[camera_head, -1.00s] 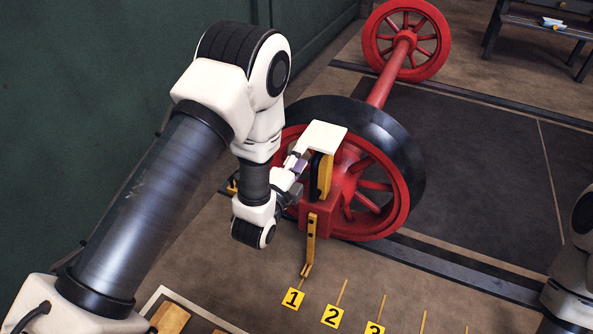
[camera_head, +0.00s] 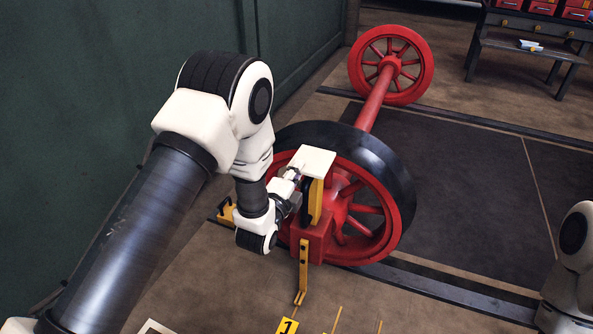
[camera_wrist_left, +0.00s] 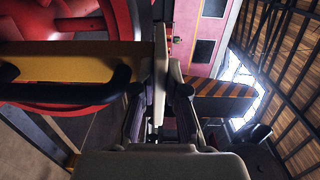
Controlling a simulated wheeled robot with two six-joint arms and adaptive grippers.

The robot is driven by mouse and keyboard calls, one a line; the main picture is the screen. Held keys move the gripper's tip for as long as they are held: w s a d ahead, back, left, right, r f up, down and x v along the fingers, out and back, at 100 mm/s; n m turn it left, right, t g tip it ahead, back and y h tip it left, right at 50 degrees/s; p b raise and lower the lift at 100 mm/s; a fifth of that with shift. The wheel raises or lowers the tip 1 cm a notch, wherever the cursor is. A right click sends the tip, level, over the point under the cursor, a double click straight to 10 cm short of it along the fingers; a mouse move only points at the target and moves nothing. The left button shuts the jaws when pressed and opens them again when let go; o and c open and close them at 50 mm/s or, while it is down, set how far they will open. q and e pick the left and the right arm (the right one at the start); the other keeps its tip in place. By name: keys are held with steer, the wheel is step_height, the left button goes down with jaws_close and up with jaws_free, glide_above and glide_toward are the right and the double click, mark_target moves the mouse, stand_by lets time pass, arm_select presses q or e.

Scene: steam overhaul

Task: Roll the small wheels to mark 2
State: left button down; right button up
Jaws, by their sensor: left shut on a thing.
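The wheelset has red spoked wheels on a red axle (camera_head: 376,100). The near wheel (camera_head: 396,188) has a dark tyre and stands at the rail; the far wheel (camera_head: 424,72) is behind. A red block with a yellow post (camera_head: 315,203) and pale top plate (camera_head: 312,160) sits before the near wheel. Label 2 is out of frame. My left gripper (camera_head: 293,184) is at the plate's left; in the wrist view its fingers (camera_wrist_left: 158,110) close on the plate edge. My right gripper is out of view.
A dark rail (camera_head: 440,283) runs past the near wheel; another rail (camera_head: 460,114) lies at the back. A yellow bracket (camera_head: 226,210) is left of the wheel. The green wall (camera_head: 110,70) stands close by my left arm. A bench (camera_head: 530,52) is at back right.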

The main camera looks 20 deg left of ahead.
mark_target(318, 177)
arm_select(q)
steer(key=shift+d, duration=0.3)
steer(key=shift+d+f, duration=0.1)
steer(key=shift+d, duration=0.45)
steer(key=shift+d+p, duration=0.3)
steer(key=shift+d, duration=1.25)
steer(key=shift+s+d, duration=0.1)
steer(key=shift+d, duration=0.3)
